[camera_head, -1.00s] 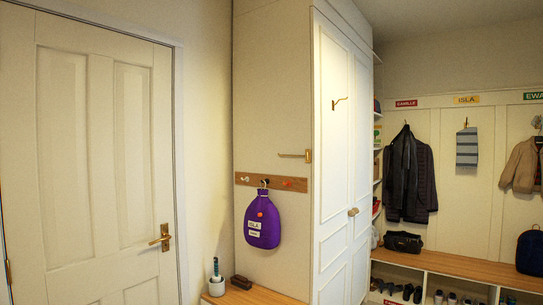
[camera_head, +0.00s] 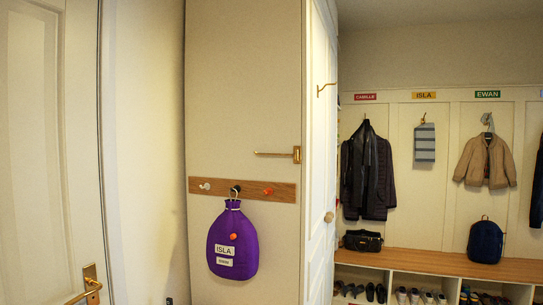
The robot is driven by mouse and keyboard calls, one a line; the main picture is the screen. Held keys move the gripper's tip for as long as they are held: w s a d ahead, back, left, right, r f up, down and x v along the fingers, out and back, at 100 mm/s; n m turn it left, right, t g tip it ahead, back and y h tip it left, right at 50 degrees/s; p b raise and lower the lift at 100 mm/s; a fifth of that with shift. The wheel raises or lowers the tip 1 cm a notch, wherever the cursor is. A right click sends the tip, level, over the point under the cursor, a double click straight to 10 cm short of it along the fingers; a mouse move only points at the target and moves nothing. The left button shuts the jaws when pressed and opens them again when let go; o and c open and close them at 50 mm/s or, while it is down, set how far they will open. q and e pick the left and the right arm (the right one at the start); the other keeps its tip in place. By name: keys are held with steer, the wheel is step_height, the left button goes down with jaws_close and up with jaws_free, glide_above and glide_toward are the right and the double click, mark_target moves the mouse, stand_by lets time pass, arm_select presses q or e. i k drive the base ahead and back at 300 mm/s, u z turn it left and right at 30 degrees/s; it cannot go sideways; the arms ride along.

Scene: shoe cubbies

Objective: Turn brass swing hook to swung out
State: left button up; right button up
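A brass swing hook (camera_head: 276,154) is on the cream side panel of the tall cupboard. Its thin arm points left from a small brass plate (camera_head: 297,154) near the panel's right edge and looks level, seemingly lying along the panel. Another brass hook (camera_head: 326,88) is high on the cupboard door. Neither of my grippers is in view.
Below the swing hook, a wooden peg rail (camera_head: 215,188) holds a purple bag (camera_head: 232,243). A panelled door with a brass handle (camera_head: 90,283) is at left. A bench (camera_head: 430,263), coats and shoes are at right.

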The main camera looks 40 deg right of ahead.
mark_target(296, 155)
steer(key=z, duration=0.45)
steer(key=i, duration=0.9)
steer(key=z, duration=1.5)
steer(key=i, duration=0.7)
steer(key=z, duration=0.7)
